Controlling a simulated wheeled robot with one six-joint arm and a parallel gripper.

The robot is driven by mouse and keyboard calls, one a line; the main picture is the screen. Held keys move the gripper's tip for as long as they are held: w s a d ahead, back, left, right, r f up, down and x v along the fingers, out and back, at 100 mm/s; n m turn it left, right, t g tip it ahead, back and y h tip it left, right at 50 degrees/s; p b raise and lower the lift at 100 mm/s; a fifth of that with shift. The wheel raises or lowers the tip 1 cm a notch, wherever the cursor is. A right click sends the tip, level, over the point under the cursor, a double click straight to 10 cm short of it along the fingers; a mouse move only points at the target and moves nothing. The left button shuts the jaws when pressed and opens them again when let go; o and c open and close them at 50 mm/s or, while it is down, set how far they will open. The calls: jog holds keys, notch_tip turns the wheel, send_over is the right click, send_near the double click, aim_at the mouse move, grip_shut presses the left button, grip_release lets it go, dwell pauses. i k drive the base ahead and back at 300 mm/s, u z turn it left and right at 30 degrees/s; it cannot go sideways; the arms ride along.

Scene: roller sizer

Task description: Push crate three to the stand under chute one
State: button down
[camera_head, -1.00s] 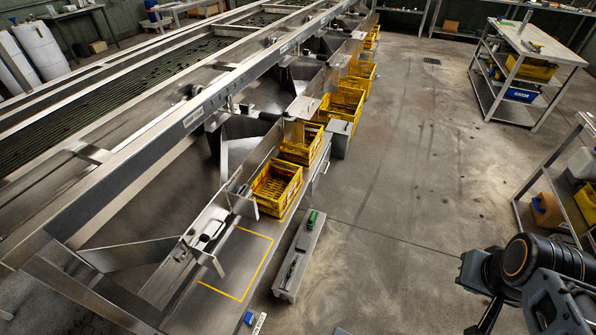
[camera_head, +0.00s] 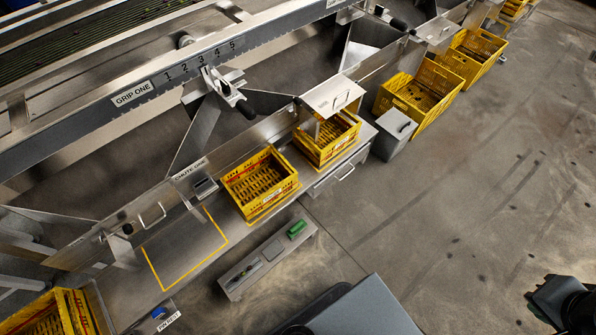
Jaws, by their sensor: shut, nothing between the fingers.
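A yellow slatted crate (camera_head: 260,182) sits on the steel bench, right of an empty area marked by a yellow outline (camera_head: 151,271). A chute label (camera_head: 188,170) is on the steel wall just above that area; its number is hard to read. A second yellow crate (camera_head: 327,160) stands further right, partly under a steel chute cover (camera_head: 332,95). No crate number is legible, so I cannot tell which is crate three. A dark part of my arm shows at the lower right; my gripper's fingers are not visible.
A steel tray (camera_head: 250,272) with a green object (camera_head: 297,229) lies in front of the bench. A blue knob (camera_head: 158,312) is near the front left. More yellow crates (camera_head: 50,318) are at lower left. A larger crate (camera_head: 418,98) stands at back right. Floor at right is open.

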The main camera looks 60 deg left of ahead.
aim_at(257, 166)
jog(key=i, duration=0.35)
jog(key=u, duration=3.9)
jog(key=i, duration=0.5)
jog(key=z, duration=0.05)
